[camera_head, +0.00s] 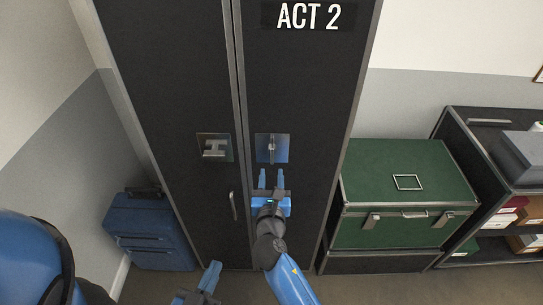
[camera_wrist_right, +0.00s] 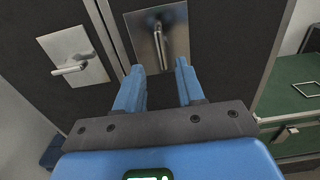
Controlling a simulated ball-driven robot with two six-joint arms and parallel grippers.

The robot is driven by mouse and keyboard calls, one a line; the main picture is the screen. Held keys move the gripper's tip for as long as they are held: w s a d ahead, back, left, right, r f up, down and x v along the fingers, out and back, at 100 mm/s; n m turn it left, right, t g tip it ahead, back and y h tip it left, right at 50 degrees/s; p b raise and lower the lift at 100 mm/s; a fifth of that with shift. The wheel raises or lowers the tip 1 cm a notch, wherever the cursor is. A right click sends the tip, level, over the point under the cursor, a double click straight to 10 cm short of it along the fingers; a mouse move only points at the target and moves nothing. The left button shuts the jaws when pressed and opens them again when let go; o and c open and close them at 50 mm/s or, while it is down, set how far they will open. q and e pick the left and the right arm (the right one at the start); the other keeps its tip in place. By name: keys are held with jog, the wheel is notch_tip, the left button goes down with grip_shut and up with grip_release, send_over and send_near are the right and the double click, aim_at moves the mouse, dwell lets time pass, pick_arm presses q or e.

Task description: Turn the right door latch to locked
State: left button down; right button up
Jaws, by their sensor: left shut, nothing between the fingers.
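The right door latch (camera_head: 271,147) is a metal lever on a square plate on the right dark door; its lever stands upright. It also shows in the right wrist view (camera_wrist_right: 161,42), just beyond the fingertips. My right gripper (camera_head: 272,174) is open below the latch, with its fingers pointing up at it. In the right wrist view the two blue fingers (camera_wrist_right: 159,68) are apart, with nothing between them. Contact with the lever does not show. My left gripper (camera_head: 211,272) is shut and empty, low in front of the left door.
The left door latch (camera_head: 214,148) has its lever lying sideways. A slim vertical handle (camera_head: 233,205) is on the left door. A blue suitcase (camera_head: 150,228) stands at left. A green trunk (camera_head: 390,190) and a shelf unit (camera_head: 490,121) stand at right.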

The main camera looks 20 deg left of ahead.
aim_at(272, 156)
jog(key=x, duration=0.6)
jog(key=shift+w, duration=0.25)
jog(key=shift+x, duration=0.85)
jog(key=shift+a, duration=0.1)
grip_shut()
